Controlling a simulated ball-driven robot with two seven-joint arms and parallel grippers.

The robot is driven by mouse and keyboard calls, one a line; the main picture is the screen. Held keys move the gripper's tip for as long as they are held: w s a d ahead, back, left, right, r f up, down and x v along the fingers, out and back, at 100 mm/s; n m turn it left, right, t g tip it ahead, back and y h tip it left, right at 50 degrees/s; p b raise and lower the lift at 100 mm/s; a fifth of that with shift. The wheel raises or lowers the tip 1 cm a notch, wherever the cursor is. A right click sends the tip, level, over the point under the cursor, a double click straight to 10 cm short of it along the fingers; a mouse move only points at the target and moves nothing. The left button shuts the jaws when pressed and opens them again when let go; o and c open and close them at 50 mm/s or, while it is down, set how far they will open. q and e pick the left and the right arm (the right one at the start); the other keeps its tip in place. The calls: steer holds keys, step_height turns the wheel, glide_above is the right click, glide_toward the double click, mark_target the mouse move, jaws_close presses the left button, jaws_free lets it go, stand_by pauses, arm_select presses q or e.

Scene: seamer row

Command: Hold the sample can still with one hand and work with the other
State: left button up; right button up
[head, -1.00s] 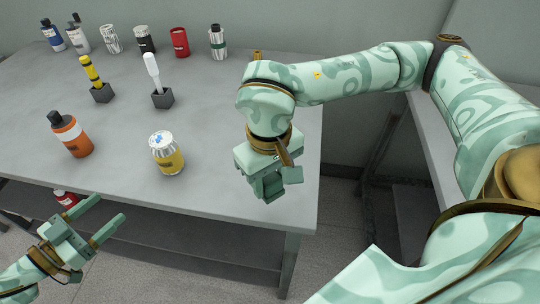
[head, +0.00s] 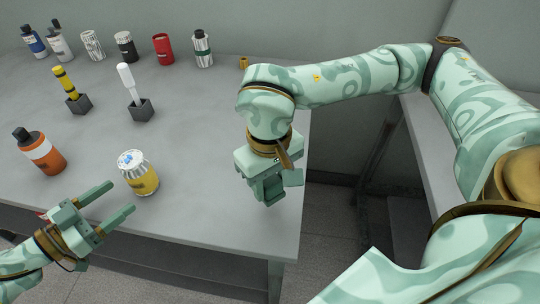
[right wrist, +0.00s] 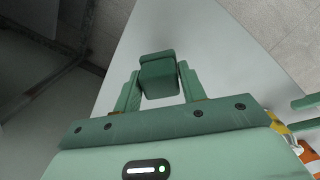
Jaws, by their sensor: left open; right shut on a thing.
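The sample can, taken to be the one with a white top, blue mark and yellow label (head: 143,182), stands upright near the table's front edge. My left gripper (head: 123,197) is open and empty, its fingers pointing towards the can from the front left. The fingertips look close to the can, but I cannot tell whether they touch it. My right gripper (head: 268,195) is over the table's right end, apart from the can. In the right wrist view it is shut on a dark green block (right wrist: 158,76). The can's yellow side (right wrist: 279,123) shows partly at that view's right edge.
An orange bottle with a black cap (head: 41,153) stands left of the can. A yellow-handled tool (head: 66,84) and a white-handled tool (head: 128,84) stand in dark blocks behind. Several cans and bottles, including a red can (head: 163,49), line the back. The table's right part is clear.

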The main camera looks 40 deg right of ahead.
mark_target(138, 183)
arm_select(q)
steer(key=x, duration=0.6)
steer(key=shift+w+d+f, duration=0.1)
steer(key=shift+d, duration=0.3)
steer(key=shift+c, duration=0.3)
steer(key=c, duration=0.6)
